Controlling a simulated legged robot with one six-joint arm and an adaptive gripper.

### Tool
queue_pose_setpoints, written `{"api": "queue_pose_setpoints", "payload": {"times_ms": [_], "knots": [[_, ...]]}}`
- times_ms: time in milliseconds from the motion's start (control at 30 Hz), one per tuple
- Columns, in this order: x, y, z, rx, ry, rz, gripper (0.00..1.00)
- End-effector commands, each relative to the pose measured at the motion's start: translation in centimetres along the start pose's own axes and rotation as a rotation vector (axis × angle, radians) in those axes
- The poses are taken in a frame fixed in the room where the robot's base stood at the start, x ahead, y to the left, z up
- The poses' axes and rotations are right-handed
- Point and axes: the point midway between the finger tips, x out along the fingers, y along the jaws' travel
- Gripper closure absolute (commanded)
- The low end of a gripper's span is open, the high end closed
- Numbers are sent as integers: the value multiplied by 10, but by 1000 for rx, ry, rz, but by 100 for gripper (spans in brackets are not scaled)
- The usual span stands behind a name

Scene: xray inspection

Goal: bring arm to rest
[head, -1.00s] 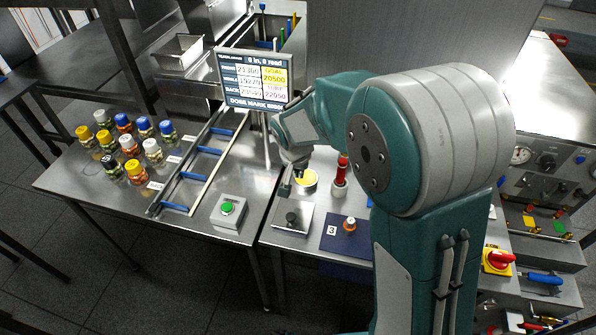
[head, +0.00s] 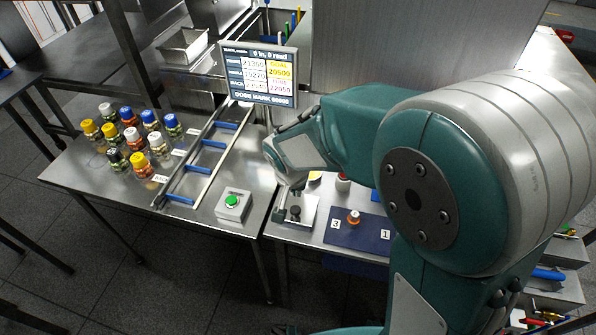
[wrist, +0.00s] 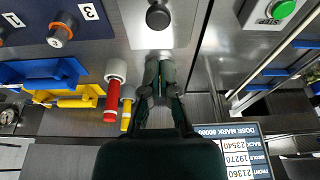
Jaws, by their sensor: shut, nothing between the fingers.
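My gripper (head: 281,207) hangs over the front table, beside the black knob (head: 295,211) on its silver plate. In the wrist view my gripper (wrist: 158,68) has its two dark fingers together with nothing between them, and the black knob (wrist: 158,16) lies beyond the fingertips. My teal and grey arm is bent and fills the right of the head view, hiding much of the table behind it.
A blue mat (head: 343,236) with numbers holds an orange-ringed knob (head: 353,217). A green button box (head: 233,204), a rail frame with blue bars (head: 187,169) and several capped bottles stand left. A dose screen (head: 258,75) stands behind. A red-handled tool (wrist: 112,98) is near the fingers.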

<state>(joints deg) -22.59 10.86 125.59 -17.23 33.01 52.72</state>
Motion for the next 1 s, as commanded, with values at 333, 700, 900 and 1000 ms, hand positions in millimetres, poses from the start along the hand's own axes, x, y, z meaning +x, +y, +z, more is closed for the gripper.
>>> {"api": "queue_pose_setpoints", "payload": {"times_ms": [333,700,900,1000], "knots": [[1,-1,11,-2,2,0,100],[-73,61,2,-47,58,-39,100],[-120,103,14,-102,104,-62,100],[-141,123,25,-133,128,-74,100]]}}
